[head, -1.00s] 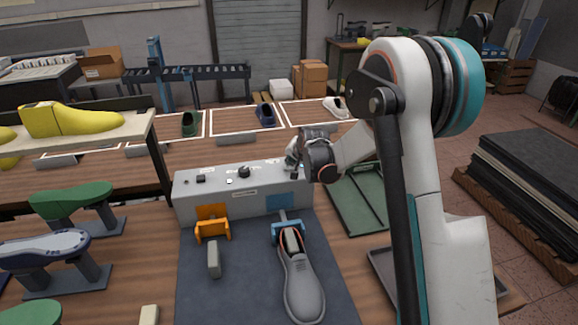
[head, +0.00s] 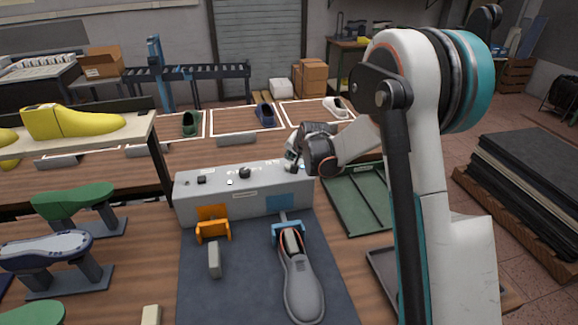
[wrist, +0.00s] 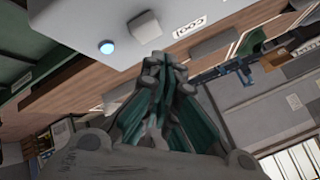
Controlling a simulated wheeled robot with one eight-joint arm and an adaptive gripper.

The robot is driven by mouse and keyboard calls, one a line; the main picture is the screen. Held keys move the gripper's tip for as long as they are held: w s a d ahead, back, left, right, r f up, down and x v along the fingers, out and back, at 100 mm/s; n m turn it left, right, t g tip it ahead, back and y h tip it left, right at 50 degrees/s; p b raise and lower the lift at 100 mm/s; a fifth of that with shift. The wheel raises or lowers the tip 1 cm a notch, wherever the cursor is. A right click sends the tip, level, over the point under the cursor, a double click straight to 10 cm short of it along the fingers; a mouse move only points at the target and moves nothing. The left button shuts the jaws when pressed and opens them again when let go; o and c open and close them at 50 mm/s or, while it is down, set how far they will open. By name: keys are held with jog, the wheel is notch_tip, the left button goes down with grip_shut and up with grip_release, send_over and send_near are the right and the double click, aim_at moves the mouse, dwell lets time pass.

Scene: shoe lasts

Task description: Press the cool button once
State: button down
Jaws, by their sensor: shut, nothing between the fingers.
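The grey control box (head: 245,195) stands on the bench, with small controls and labels along its top. In the wrist view, a label reading "COOL" (wrist: 190,26) lies on the box top, and a grey raised button (wrist: 145,27) sits beside it. A blue-lit round lamp (wrist: 106,47) is nearby on the same face. My gripper (wrist: 165,62) is shut and empty, its fingertips close to the grey button; I cannot tell whether they touch. In the head view my gripper (head: 292,162) is over the right end of the box, hiding part of it.
A grey shoe (head: 301,285) and an orange bracket (head: 212,223) are in front of the box on a dark mat (head: 250,285). A green tray (head: 357,200) lies right of it. A shelf with yellow lasts (head: 72,122) stands left. Several shoes sit in outlined areas behind.

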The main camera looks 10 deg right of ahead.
jog(key=shift+r+p, duration=0.9)
jog(key=shift+r, duration=1.2)
jog(key=s+a+r+n+g+b, duration=0.1)
jog(key=s+r+n+b, duration=0.3)
jog(key=s, duration=0.7)
jog(key=s+r+b, duration=0.1)
jog(key=s+r, duration=0.4)
jog(key=s, duration=0.6)
jog(key=s+f+n+b, duration=0.2)
jog(key=s+f, duration=0.2)
jog(key=s, duration=0.8)
jog(key=s+f+n+g+h+b, duration=0.1)
jog(key=s+f+b, duration=0.2)
jog(key=s, duration=1)
jog(key=shift+f+n, duration=0.4)
jog(key=shift+f, duration=0.1)
